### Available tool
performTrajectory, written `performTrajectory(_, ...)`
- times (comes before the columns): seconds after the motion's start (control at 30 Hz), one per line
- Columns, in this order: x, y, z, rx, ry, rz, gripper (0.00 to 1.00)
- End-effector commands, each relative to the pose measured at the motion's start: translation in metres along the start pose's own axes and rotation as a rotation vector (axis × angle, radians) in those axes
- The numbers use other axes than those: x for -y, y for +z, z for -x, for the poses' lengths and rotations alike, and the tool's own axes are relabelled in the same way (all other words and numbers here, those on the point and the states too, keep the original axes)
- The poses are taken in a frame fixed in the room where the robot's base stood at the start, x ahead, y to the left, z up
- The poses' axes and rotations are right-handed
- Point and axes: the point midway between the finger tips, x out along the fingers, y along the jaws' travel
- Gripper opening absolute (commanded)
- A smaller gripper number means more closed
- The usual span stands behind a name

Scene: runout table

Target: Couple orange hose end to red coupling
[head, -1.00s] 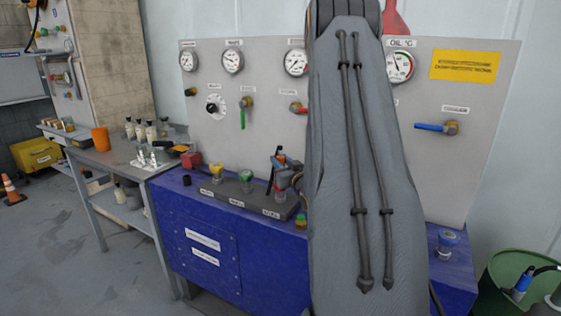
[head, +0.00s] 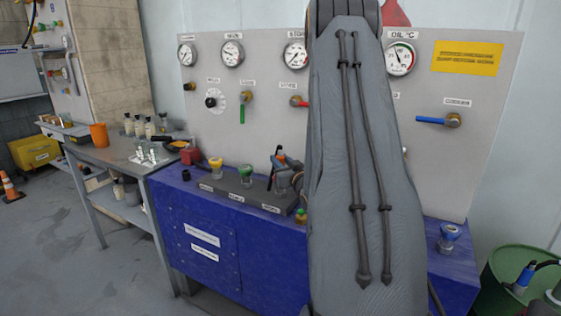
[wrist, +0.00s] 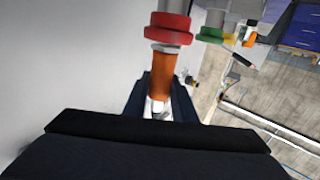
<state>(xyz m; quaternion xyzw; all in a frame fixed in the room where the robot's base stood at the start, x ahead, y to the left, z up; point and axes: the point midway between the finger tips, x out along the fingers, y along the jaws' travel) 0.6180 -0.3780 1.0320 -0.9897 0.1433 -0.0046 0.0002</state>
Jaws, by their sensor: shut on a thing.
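The orange hose end (wrist: 161,75) stands between my gripper's dark jaws (wrist: 160,95) in the wrist view, and they are shut on it. The red coupling (wrist: 167,27) is directly above it in that view, with a grey neck between the red ring and the orange body. The two line up closely; I cannot tell whether they are locked together. In the head view my gripper (head: 281,165) is at the right end of the grey coupling block, a bit of orange showing at its top. The red coupling is not clear there, largely hidden by my gripper and arm.
The green coupling (head: 246,174) and yellow coupling (head: 215,167) stand left on the grey block (head: 228,187), atop the blue cabinet (head: 262,243). Behind is a gauge panel (head: 262,130) with protruding valves. A blue-topped fitting (head: 449,236) sits at right. My arm hides the middle.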

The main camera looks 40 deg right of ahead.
Motion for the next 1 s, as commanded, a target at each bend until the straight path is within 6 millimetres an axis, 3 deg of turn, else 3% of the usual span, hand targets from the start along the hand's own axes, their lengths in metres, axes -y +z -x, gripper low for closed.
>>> performTrajectory(0.07,0.0,0.003,0.0,0.003,0.0,-0.001,0.0)
performTrajectory(0.1,0.0,0.003,0.0,0.003,0.0,-0.001,0.29)
performTrajectory(0.2,0.0,0.003,0.0,0.003,0.0,-0.001,0.46)
performTrajectory(0.57,0.0,0.003,0.005,0.003,0.0,-0.001,0.46)
performTrajectory(1.0,-0.001,0.003,0.068,0.002,0.001,-0.001,0.46)
